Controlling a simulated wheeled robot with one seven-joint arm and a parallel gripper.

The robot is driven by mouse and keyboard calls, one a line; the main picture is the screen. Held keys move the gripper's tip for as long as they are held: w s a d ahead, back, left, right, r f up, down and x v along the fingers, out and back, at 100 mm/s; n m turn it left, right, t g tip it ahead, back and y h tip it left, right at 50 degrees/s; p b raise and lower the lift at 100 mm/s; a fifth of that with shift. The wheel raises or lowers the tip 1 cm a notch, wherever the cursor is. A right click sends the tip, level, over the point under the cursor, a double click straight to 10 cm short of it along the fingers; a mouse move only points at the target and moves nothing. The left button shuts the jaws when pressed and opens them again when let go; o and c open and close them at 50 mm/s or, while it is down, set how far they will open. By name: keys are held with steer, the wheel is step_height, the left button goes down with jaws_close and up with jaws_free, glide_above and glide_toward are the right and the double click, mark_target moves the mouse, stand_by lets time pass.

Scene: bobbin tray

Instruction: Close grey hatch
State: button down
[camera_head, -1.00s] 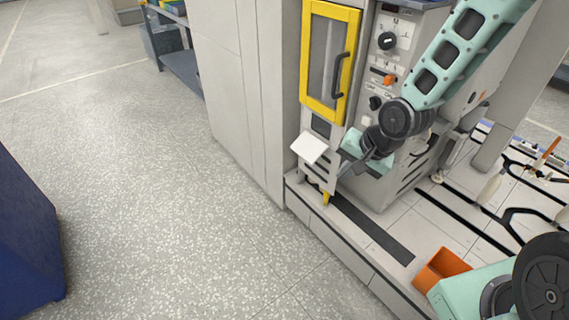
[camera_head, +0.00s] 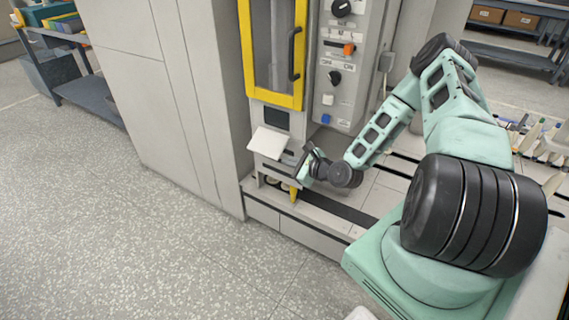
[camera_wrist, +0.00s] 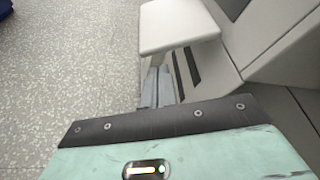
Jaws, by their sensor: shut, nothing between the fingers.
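The grey hatch (camera_head: 268,142) is a pale flap low on the machine front, below the yellow-framed door. It stands open, tilted outward from the panel. In the wrist view the hatch (camera_wrist: 178,27) lies just beyond my fingertips, at the top. My gripper (camera_wrist: 158,75) is shut and empty, close to the machine front. In the head view my gripper (camera_head: 299,170) is just right of and below the hatch; its fingers are hard to make out there. I cannot tell whether they touch the flap.
The yellow-framed door (camera_head: 274,50) with a dark handle is above the hatch. A control panel (camera_head: 340,65) with knobs is to its right. The floor (camera_head: 150,240) in front is clear.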

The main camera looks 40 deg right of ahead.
mark_target(269, 145)
steer(key=x, duration=0.7)
steer(key=shift+w+f+b, duration=0.1)
steer(key=shift+f+b, duration=0.05)
steer(key=shift+b, duration=0.15)
